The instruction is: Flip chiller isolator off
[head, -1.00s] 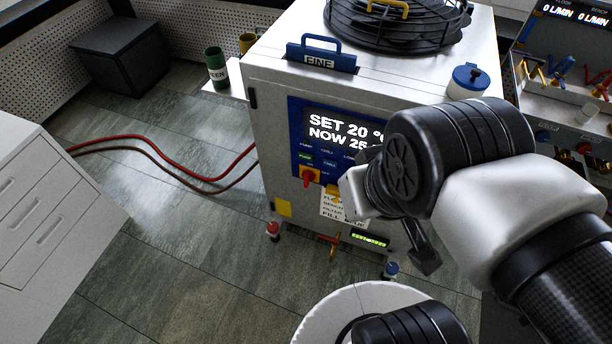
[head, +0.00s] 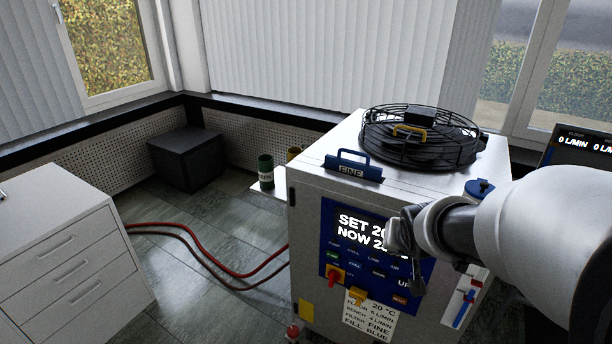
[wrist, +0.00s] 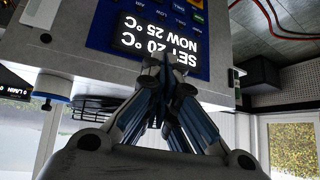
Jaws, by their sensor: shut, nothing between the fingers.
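The chiller (head: 306,225) is a white cabinet with a blue front panel and a lit display (head: 357,227). My gripper (wrist: 163,62) is shut and empty, and appears in front of the upside-down display in the wrist view. In the head view my arm covers the display's right end, above and right of the red switch. The red switch is not clearly visible in the wrist view.
A black fan cage (head: 422,138) and a blue filter handle (head: 353,167) are on the chiller's top. Red hoses (head: 205,257) run across the floor to its left. A white drawer cabinet (head: 70,250) stands at the left. Floor between them is mostly clear.

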